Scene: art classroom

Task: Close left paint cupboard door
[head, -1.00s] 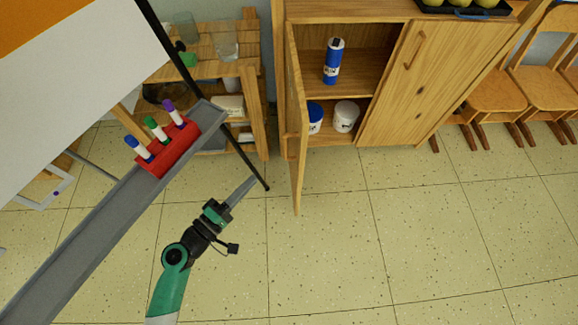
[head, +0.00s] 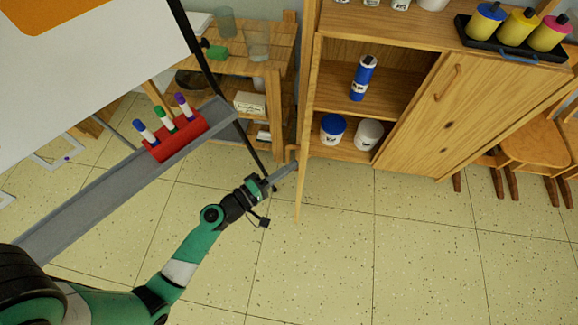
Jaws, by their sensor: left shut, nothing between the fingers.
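The wooden paint cupboard stands at the upper right of the head view. Its left door (head: 309,120) is open and swung out toward me, seen nearly edge-on. Its right door (head: 447,108) is shut. Inside the open half are a blue bottle (head: 362,80) on the upper shelf, and a blue-lidded tub (head: 332,130) and a white tub (head: 368,134) below. My left gripper (head: 288,170) is shut and empty, just left of the open door's outer face near its lower part. I cannot tell whether it touches the door. My right gripper is not in view.
A whiteboard easel with a grey tray (head: 110,193) and red marker holder (head: 177,138) stands at left. A wooden shelf unit (head: 283,75) stands behind. Paint bottles in a black tray (head: 510,45) sit on the cupboard top. Chairs (head: 535,145) stand right. The front floor is clear.

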